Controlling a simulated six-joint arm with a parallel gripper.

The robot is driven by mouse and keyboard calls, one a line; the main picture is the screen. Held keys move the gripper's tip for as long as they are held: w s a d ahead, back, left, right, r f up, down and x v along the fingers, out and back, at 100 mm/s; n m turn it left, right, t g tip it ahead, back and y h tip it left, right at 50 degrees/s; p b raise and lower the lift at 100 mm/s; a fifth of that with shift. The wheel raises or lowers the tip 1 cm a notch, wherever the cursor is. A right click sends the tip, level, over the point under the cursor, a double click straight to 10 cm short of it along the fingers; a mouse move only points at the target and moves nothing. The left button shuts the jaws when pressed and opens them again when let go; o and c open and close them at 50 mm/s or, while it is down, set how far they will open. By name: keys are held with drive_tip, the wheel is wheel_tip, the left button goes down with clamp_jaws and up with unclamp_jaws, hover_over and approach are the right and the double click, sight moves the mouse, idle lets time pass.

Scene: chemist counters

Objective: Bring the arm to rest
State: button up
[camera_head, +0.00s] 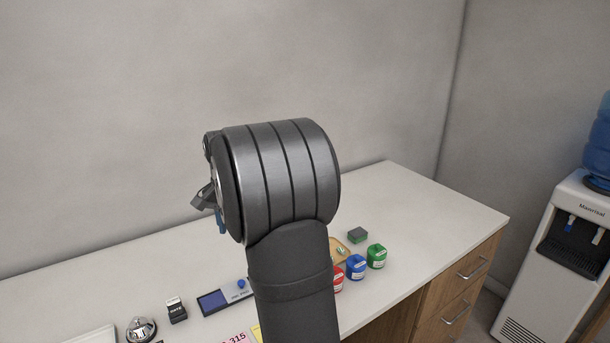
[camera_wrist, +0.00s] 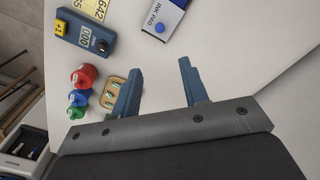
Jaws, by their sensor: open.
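My gripper (camera_wrist: 160,93) shows in the wrist view with its two blue fingers spread apart and nothing between them. The bare white counter (camera_wrist: 225,70) lies beyond the fingers. In the head view my dark arm rises in front of the counter (camera_head: 420,205) and hides its middle; the fingers are mostly hidden behind it.
A red bottle (camera_wrist: 84,75), a blue bottle (camera_wrist: 79,97), a green bottle (camera_head: 376,256) and a small tan tray (camera_wrist: 107,103) stand near the gripper. An ink pad (camera_wrist: 167,15) and a bell (camera_head: 141,328) are on the counter. A water cooler (camera_head: 555,270) stands right.

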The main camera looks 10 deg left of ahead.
wheel_tip(320, 180, down, 18)
drive_tip(key=shift+r, duration=0.25)
drive_tip(key=shift+s+a, duration=0.2)
idle(0.4)
